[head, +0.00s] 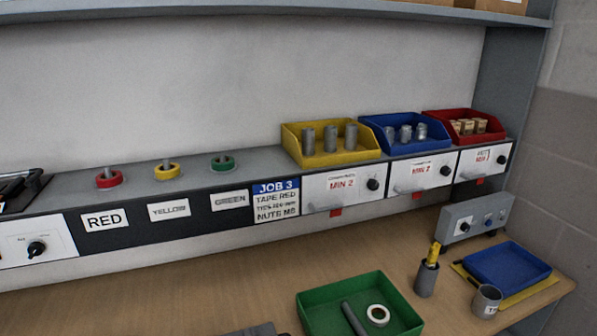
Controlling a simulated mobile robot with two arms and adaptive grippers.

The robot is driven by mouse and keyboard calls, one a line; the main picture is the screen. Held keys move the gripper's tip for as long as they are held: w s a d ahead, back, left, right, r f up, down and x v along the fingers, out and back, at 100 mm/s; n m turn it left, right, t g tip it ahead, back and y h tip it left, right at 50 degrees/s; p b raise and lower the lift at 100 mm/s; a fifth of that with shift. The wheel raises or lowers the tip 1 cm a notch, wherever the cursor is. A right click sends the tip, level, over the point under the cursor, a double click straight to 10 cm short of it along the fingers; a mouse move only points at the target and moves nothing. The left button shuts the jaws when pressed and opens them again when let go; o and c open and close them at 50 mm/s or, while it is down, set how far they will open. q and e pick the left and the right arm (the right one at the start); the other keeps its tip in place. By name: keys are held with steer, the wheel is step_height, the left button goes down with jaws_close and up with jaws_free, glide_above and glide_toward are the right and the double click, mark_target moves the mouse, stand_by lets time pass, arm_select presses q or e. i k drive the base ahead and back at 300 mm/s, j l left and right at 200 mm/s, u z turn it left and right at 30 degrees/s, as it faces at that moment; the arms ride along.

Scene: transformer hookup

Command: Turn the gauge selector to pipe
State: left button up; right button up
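A black rotary knob (37,248) sits on a white panel (20,242) at the far left of the shelf front. Its small markings are too blurred to read. A grey box (477,216) on the bench at the right carries several small knobs or buttons, including a black one (465,228). More black knobs sit on the white bin panels, such as the one under the yellow bin (373,184). I cannot tell from the lettering which knob is the gauge selector, or where it points. Neither gripper is clearly in view.
A yellow bin (333,161), blue bin (406,151) and red bin (438,129) stand on the shelf beside red, yellow and green tape rolls. A green tray (313,311) holds a rod and white ring. A blue tray (505,267) and cups stand right. The left-middle bench is clear.

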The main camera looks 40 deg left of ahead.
mark_target(35, 248)
steer(key=u, duration=2.85)
steer(key=j+u, duration=0.1)
steer(key=j, duration=1)
